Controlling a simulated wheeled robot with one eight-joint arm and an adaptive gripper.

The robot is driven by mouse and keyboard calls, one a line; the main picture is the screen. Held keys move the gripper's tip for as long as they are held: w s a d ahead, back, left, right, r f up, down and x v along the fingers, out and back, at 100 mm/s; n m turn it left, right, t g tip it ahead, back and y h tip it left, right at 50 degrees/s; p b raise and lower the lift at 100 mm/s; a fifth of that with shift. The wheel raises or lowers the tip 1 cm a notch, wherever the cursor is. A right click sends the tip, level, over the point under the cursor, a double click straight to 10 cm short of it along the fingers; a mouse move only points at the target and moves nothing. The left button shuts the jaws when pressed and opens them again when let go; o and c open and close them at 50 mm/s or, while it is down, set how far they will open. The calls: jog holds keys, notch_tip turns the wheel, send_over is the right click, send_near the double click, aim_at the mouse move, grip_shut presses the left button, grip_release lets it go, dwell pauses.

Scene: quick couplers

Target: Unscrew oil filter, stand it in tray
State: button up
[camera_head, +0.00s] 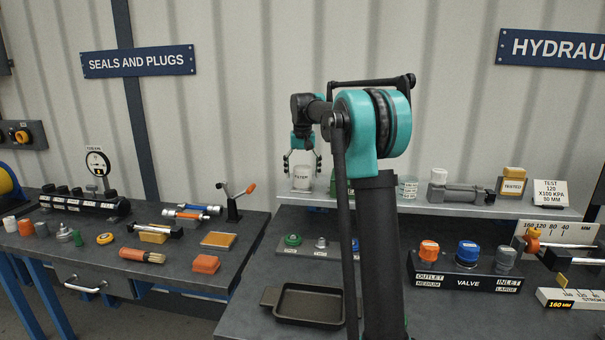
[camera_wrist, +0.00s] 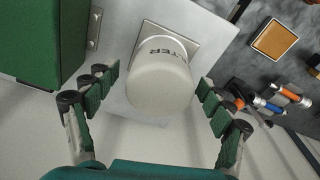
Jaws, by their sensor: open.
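The oil filter (camera_head: 302,177) is a white cylinder marked FILTER at the left end of the grey shelf. In the wrist view the filter (camera_wrist: 160,88) sits against a square plate (camera_wrist: 190,40), its rounded end toward the camera. My gripper (camera_head: 302,160) is open with its fingers pointing down around the top of the filter. In the wrist view my gripper (camera_wrist: 158,88) has one finger on each side of the filter, with clear gaps and no contact. A dark empty tray (camera_head: 308,304) lies on the bench below the shelf.
A green block (camera_wrist: 40,45) stands close beside the filter. A plate with several fittings (camera_head: 318,247) lies on the bench behind the tray. The valve block (camera_head: 466,278) with capped ports is at the right. The left bench (camera_head: 180,260) holds loose tools and parts.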

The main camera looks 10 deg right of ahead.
jog(key=c, duration=1.5)
jog(key=o, duration=0.7)
jog(key=c, duration=0.4)
jog(key=n, duration=0.5)
jog(key=shift+n+y, duration=0.4)
jog(key=n, duration=0.6)
jog(key=shift+g+y, duration=0.3)
jog(key=n, duration=0.4)
jog(key=shift+n, duration=0.3)
jog(key=n, duration=0.3)
jog(key=shift+g, duration=0.4)
jog(key=n, duration=0.4)
jog(key=shift+n+g, duration=0.3)
jog(key=shift+n, duration=0.1)
jog(key=n, duration=0.3)
jog(key=shift+r, duration=0.1)
jog(key=o, duration=0.9)
jog(key=shift+o, duration=0.2)
